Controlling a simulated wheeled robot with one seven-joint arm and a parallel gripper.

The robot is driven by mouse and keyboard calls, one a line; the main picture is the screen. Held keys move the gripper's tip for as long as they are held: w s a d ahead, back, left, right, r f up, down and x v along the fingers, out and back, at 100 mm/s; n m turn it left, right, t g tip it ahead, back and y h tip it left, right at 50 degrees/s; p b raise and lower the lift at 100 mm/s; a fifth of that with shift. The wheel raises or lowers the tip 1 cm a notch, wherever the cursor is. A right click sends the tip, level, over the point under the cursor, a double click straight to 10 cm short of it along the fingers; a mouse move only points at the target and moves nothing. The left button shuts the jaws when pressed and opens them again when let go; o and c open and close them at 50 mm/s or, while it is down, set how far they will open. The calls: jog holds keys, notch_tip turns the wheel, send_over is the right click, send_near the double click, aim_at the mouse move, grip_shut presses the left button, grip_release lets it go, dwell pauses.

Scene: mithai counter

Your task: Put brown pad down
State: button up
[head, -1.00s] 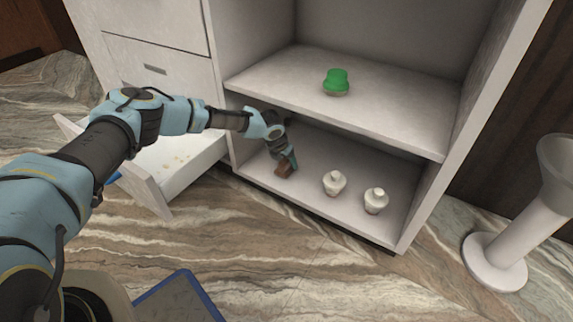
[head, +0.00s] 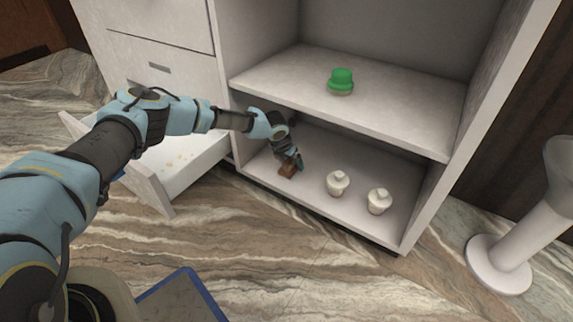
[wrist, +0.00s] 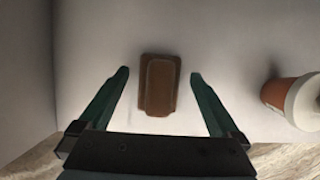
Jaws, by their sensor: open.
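The brown pad (head: 287,171) lies on the lower shelf of the white cabinet, near its left side. In the wrist view the brown pad (wrist: 160,86) shows whole, with a raised middle part, and lies between and beyond the fingertips. My gripper (head: 296,162) is over the pad inside the lower compartment. In the wrist view my gripper (wrist: 158,75) has its two fingers spread wide with clear gaps on both sides of the pad, and it holds nothing.
Two white lidded jars (head: 338,183) (head: 379,200) stand right of the pad on the lower shelf (head: 325,211). The upper shelf (head: 400,118), bearing a green-topped item (head: 341,81), overhangs my gripper. An open drawer (head: 158,190) sticks out at left. A white pedestal (head: 505,250) stands at right.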

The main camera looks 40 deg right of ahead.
aim_at(287, 161)
jog(key=shift+f, duration=0.15)
jog(key=p+v, duration=0.1)
jog(key=v, duration=0.2)
jog(key=shift+w+d+r, duration=0.1)
jog(key=shift+r, duration=0.15)
jog(key=shift+a+r+p, duration=0.2)
jog(key=shift+a+p, duration=0.25)
jog(key=shift+a, duration=0.35)
jog(key=s+a+p, duration=0.3)
jog(key=a, duration=0.7)
jog(key=shift+f, duration=0.35)
jog(key=shift+a+r, duration=0.1)
